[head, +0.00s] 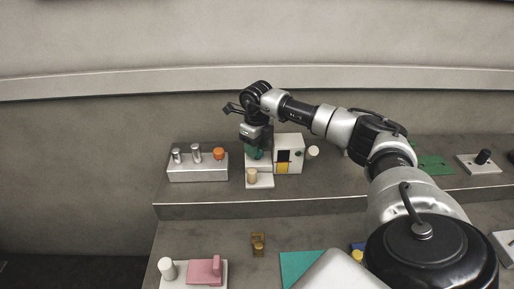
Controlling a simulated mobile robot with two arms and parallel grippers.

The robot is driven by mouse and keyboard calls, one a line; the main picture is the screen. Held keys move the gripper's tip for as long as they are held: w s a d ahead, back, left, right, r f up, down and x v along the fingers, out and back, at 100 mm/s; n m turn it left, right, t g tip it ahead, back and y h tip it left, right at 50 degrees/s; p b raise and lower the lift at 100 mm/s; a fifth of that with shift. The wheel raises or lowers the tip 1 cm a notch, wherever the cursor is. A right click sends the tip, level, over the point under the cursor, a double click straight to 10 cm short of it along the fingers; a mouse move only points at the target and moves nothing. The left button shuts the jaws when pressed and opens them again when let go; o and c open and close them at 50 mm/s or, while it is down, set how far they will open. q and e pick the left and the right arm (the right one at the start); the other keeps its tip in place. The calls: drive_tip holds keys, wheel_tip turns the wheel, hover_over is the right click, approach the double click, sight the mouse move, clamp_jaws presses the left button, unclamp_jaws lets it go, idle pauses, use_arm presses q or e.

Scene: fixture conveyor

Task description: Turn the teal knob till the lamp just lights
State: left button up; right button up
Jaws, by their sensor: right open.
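The teal knob (254,154) is on the upper shelf, on a light fixture left of a white box (289,141). It is partly hidden by my right gripper (256,143). My right gripper points down over the knob and is open, with its fingers close to the knob; I cannot tell whether they touch it. The white box has a black window and a yellow patch on its front. I cannot tell which part is the lamp or whether it is lit. My left gripper is not in view.
A light block (198,174) with two metal pegs and an orange cap stands to the left. A tan cylinder (252,175) stands just in front of the knob. A green plate (435,164) lies right. The lower shelf holds a pink part (205,270) and a teal mat (300,264).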

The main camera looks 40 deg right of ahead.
wheel_tip(320, 180, up, 10)
drive_tip(key=b, duration=0.1)
drive_tip(key=shift+b, duration=0.35)
drive_tip(key=shift+s, duration=0.1)
idle(0.3)
